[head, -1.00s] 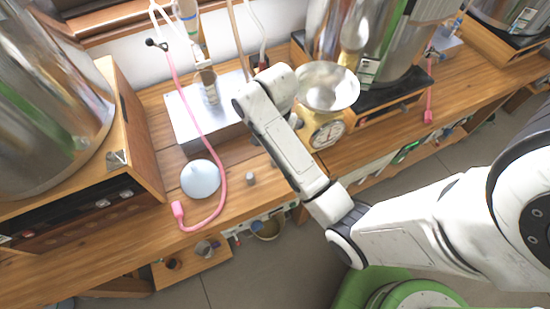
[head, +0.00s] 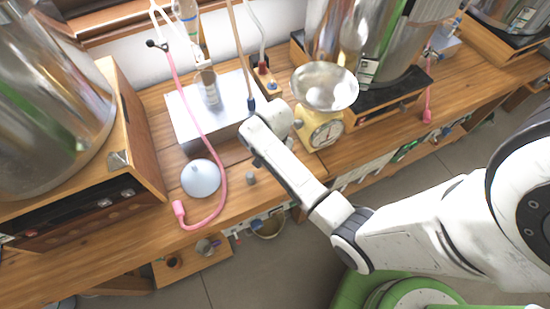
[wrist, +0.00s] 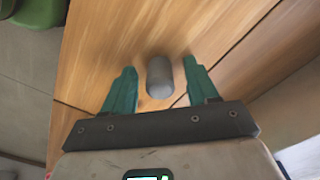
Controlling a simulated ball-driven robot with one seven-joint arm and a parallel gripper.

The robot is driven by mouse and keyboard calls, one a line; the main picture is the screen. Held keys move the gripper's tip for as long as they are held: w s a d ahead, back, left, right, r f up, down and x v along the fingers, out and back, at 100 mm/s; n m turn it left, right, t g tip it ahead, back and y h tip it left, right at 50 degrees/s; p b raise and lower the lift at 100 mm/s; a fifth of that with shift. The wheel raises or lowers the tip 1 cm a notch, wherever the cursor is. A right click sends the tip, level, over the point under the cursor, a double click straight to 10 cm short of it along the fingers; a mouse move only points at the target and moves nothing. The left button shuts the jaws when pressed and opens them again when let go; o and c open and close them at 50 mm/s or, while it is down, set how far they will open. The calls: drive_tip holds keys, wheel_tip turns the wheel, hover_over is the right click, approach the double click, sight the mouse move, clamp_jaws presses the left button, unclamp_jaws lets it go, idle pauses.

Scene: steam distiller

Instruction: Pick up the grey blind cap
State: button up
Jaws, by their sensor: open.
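The grey blind cap (head: 251,178) stands on the wooden bench near its front edge in the head view, right of the pale dome and the pink hose. In the wrist view the grey blind cap (wrist: 159,77) is a small rounded cylinder on the bare wood. My gripper (wrist: 157,78) is open, with its two teal fingers on either side of the cap in the picture. I see no finger touching the cap. In the head view my arm reaches over the bench and the fingers are hidden behind the wrist.
A pale dome (head: 200,179) and a pink hose (head: 218,205) lie left of the cap. A yellow scale (head: 322,128) with a metal bowl stands to the right. A silver box (head: 190,119) is behind. An open drawer (head: 195,268) juts out below the bench.

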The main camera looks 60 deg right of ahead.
clamp_jaws()
idle(0.4)
drive_tip(key=shift+r, duration=0.15)
